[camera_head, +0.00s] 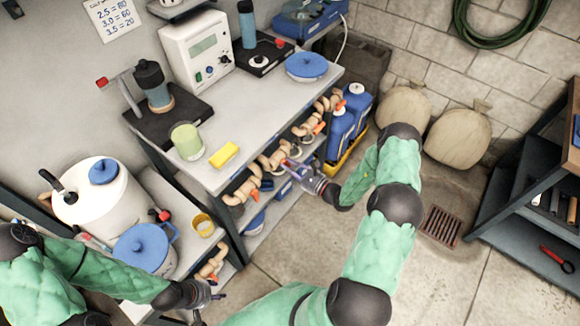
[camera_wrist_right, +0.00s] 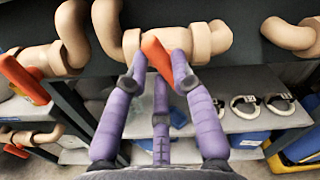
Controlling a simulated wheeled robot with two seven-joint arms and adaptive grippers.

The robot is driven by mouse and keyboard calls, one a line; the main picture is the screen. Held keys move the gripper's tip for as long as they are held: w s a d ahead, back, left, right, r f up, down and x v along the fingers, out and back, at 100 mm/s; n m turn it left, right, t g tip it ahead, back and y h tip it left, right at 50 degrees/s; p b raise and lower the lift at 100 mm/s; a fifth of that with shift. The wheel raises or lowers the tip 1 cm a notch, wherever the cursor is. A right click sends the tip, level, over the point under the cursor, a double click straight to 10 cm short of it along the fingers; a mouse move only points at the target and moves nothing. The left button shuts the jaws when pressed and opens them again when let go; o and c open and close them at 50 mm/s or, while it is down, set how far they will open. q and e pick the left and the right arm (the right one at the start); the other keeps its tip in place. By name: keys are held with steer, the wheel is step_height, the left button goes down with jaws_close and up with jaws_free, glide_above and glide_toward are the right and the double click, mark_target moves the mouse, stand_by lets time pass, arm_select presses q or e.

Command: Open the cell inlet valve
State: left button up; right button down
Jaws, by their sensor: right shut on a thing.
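A row of beige pipe valves with orange levers runs along the bench's front edge. No label on them is readable, so I cannot tell which is the cell inlet. My right gripper (camera_head: 292,165) is at a middle valve (camera_head: 272,160). In the right wrist view, its purple fingers (camera_wrist_right: 160,62) are shut on that valve's orange lever (camera_wrist_right: 155,52), which hangs tilted below the beige valve body (camera_wrist_right: 195,42). Fingers hide part of the lever. My left gripper (camera_head: 210,300) is at the bottom of the head view, fingers apart, empty, clear of the valves.
The grey bench (camera_head: 215,175) holds a green cup (camera_head: 187,141), a yellow sponge (camera_head: 224,154) and a white meter (camera_head: 198,52). A white tank (camera_head: 95,205) and blue-lidded pot (camera_head: 145,248) stand at left. Blue jugs (camera_head: 343,125) stand beyond the valves.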

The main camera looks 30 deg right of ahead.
steer(key=n, duration=0.4)
steer(key=n+b, duration=0.1)
steer(key=n, duration=0.3)
steer(key=f+n+b, duration=0.1)
steer(key=n, duration=0.3)
steer(key=shift+n, duration=0.3)
steer(key=shift+f, duration=0.1)
stand_by(0.3)
steer(key=c, duration=1)
jaws_free()
steer(key=shift+c, duration=0.2)
steer(key=v, duration=1.2)
